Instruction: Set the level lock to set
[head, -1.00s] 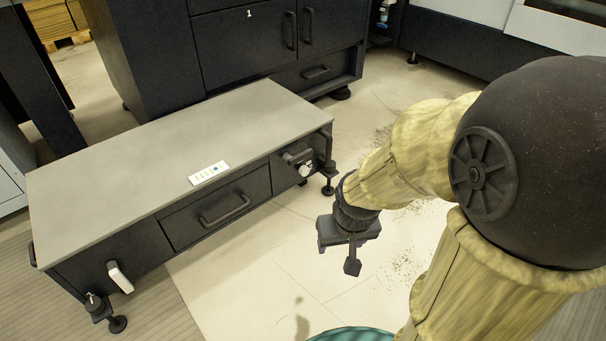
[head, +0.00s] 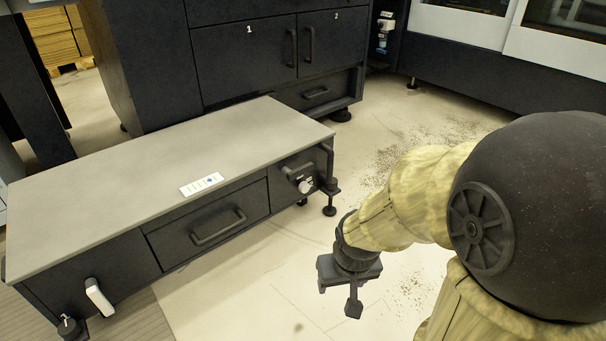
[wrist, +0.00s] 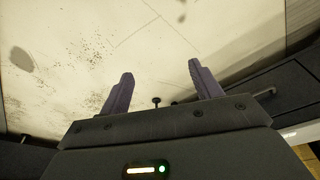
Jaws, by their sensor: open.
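A low dark bench with a grey top (head: 160,180) stands left of my arm.
A drawer with a bar handle (head: 218,228) is in the bench front. A marked card (head: 201,184) lies on the top. Levelling feet (head: 329,207) stick out at the bench's right end. Dark cabinets (head: 250,60) stand behind. Pale floor (head: 260,300) between bench and gripper is clear.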

